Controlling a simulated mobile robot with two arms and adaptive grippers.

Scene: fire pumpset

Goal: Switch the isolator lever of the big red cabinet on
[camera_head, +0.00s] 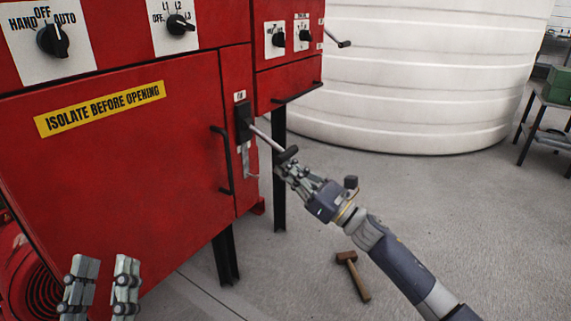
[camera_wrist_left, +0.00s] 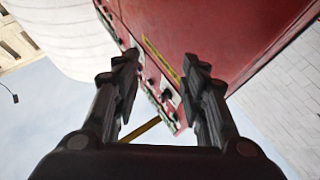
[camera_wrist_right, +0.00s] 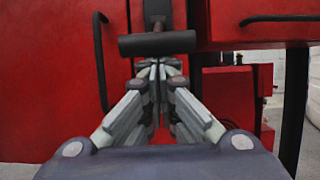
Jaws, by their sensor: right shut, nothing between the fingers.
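The big red cabinet (camera_head: 130,170) fills the left of the head view. Its isolator lever (camera_head: 268,138) comes out of a black housing (camera_head: 243,122) on the narrow right panel and slopes down to the right, ending in a black crossbar grip. My right gripper (camera_head: 284,168) is shut and empty, its fingertips just below the grip. In the right wrist view the lever's grip (camera_wrist_right: 157,43) lies across, just above the closed fingertips (camera_wrist_right: 157,66); whether they touch I cannot tell. My left gripper (camera_head: 100,264) is open and empty at the lower left, fingers pointing up.
A black door handle (camera_head: 222,160) stands left of the lever. A smaller red cabinet (camera_head: 288,75) with a lower handle (camera_head: 297,93) adjoins on the right. A white tank (camera_head: 410,70) stands behind. A hammer (camera_head: 352,275) lies on the clear grey floor.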

